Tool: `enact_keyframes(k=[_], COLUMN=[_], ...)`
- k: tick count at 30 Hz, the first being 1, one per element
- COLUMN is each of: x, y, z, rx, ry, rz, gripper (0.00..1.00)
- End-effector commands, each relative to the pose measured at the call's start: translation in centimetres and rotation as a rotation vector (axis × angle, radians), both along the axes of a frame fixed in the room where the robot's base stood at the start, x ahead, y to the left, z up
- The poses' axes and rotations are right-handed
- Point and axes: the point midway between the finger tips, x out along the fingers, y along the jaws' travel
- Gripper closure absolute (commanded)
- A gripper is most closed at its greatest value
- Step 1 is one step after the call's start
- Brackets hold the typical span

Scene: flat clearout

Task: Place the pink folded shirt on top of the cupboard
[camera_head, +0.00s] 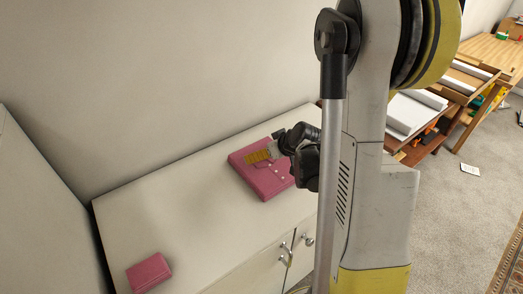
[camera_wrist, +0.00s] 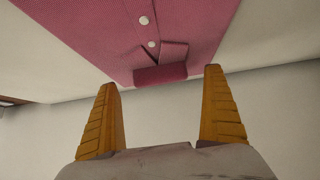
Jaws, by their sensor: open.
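The pink folded shirt (camera_head: 262,183) lies flat on the white top of the cupboard (camera_head: 205,213), near its right part. White buttons show on it. My gripper (camera_head: 258,156) is at the shirt's back edge, with its yellow fingers over or beside that edge. In the wrist view the shirt (camera_wrist: 125,30) fills the upper middle, its collar pointing toward the fingers. My gripper (camera_wrist: 160,79) is open there, one finger on each side of the collar, with nothing held between them. My arm hides the cupboard's right end.
A smaller pink folded item (camera_head: 149,272) lies at the cupboard's front left. A wall runs behind the cupboard, and a pale surface rises at far left. Wooden tables (camera_head: 492,55) and carpet (camera_head: 455,195) are at right. The cupboard top's middle is clear.

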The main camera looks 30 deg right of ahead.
Motion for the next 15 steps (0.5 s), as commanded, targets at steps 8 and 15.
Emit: enact_keyframes(k=[8, 15], x=[-4.5, -6.4], y=[-0.2, 0.0], z=[4.9, 6.7], rx=[0.001, 0.001], ry=[0.0, 0.002], rz=[-0.001, 0.0], gripper=[0.02, 0.02])
